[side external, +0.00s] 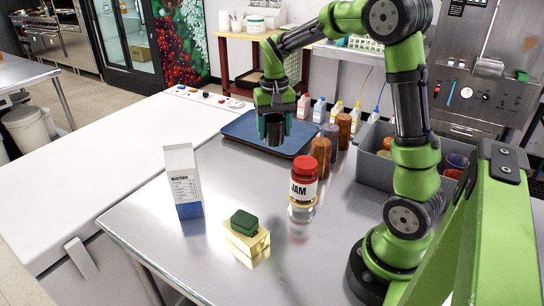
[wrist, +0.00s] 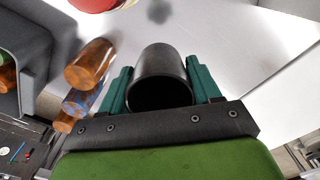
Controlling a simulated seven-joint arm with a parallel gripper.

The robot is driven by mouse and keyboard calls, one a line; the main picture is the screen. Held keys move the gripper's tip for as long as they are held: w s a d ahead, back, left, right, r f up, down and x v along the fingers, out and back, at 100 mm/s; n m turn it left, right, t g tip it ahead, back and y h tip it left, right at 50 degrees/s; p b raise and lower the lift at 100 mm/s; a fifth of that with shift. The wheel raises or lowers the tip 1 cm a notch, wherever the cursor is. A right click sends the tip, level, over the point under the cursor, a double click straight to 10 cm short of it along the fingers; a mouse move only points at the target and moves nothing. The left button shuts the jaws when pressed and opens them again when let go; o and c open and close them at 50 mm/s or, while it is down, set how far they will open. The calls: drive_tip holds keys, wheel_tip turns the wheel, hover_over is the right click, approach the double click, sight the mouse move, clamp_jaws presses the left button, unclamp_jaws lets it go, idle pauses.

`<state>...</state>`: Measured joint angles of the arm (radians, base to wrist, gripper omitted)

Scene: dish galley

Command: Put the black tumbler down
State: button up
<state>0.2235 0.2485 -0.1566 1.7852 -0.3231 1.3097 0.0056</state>
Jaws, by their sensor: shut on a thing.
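The black tumbler (side external: 275,130) is held between the green fingers of my gripper (side external: 273,126). It looks upright in the side view and appears over the blue tray (side external: 238,131). I cannot tell whether its base touches the tray. In the wrist view the tumbler (wrist: 160,72) fills the space between the two fingers of my gripper (wrist: 159,82), which are shut on its sides. The tray does not show clearly in the wrist view.
Amber and blue-grey tumblers (side external: 320,155) stand right of the tray, near the red-lidded jam jar (side external: 304,172). A grey crate (side external: 374,168) holds cups. Several bottles (side external: 319,110) line the back. A carton (side external: 183,180) and a sponge (side external: 247,241) stand in front.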

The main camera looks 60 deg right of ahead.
drive_tip(key=shift+w+a+f, duration=0.7)
drive_tip(key=shift+w+a, duration=0.1)
drive_tip(key=shift+w, duration=0.2)
drive_tip(key=f, duration=0.8)
drive_tip(key=shift+w+d+f, duration=0.1)
drive_tip(key=shift+w+f, duration=0.1)
drive_tip(key=shift+f, duration=0.1)
drive_tip(key=w+d, duration=0.1)
drive_tip(key=w, duration=0.4)
drive_tip(key=w+d+f, duration=0.1)
drive_tip(key=w+d, duration=0.1)
drive_tip(key=w, duration=0.2)
drive_tip(key=w+d, duration=0.1)
drive_tip(key=w, duration=0.4)
drive_tip(key=shift+w+d+f, duration=0.3)
drive_tip(key=shift+w+d, duration=0.05)
drive_tip(key=shift+f, duration=1.75)
drive_tip(key=shift+f, duration=0.1)
drive_tip(key=o, duration=1)
drive_tip(key=shift+o, duration=0.2)
